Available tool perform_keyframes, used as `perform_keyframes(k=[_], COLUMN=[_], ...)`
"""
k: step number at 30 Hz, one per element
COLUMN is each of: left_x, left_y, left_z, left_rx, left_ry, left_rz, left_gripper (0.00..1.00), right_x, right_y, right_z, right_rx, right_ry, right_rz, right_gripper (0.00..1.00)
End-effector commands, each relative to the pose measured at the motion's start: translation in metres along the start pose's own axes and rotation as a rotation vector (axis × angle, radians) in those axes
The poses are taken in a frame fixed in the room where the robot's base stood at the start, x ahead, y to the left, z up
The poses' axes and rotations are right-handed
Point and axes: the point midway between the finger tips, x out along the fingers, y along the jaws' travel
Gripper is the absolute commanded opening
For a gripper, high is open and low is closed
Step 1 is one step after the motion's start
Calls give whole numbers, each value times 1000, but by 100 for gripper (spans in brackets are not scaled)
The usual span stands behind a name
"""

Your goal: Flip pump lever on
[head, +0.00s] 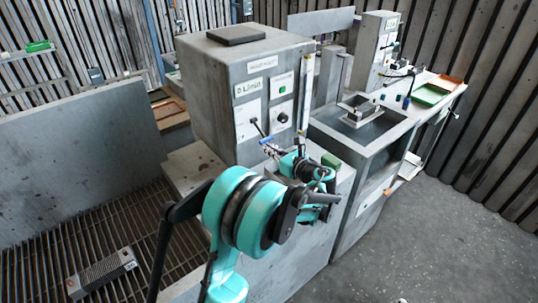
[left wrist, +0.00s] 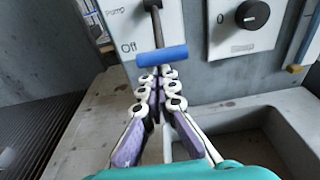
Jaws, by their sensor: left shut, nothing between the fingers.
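The pump lever (left wrist: 155,22) is a dark shaft with a blue crossbar handle (left wrist: 162,57). It hangs down from a white panel (left wrist: 121,22) marked "Pump", with its handle beside the word "Off". In the head view the blue handle (head: 266,140) shows at the front of the grey control box. My left gripper (left wrist: 158,75) is shut and empty, its fingertips right at the lower edge of the blue handle. I cannot tell whether they touch it. In the head view my left gripper (head: 272,151) is partly hidden by its own arm. My right gripper is not in view.
A black knob (left wrist: 252,14) sits on a second panel right of the lever. A concrete basin (left wrist: 290,125) lies below it. The grey control box (head: 205,85) stands behind a ledge. A floor grate (head: 60,240) and a grey block (head: 102,272) are at left.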

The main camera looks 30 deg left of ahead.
Motion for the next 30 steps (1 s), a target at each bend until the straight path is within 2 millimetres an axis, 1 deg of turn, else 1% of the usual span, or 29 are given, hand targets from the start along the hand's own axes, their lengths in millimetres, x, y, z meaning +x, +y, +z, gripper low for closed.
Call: perform_keyframes(k=[11,16,26,30], left_x=[-1,-4,-7,-9], left_y=[0,0,0,0], left_z=[2,7,10,14], left_rx=[0,-1,0,-1], left_ry=[4,37,88,117], left_rz=[0,0,1,1], left_gripper=[0,0,0,0], right_x=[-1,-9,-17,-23], right_y=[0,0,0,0], right_z=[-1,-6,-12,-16], right_rx=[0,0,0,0], right_ry=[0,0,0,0], right_rz=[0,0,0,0], right_gripper=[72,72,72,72])
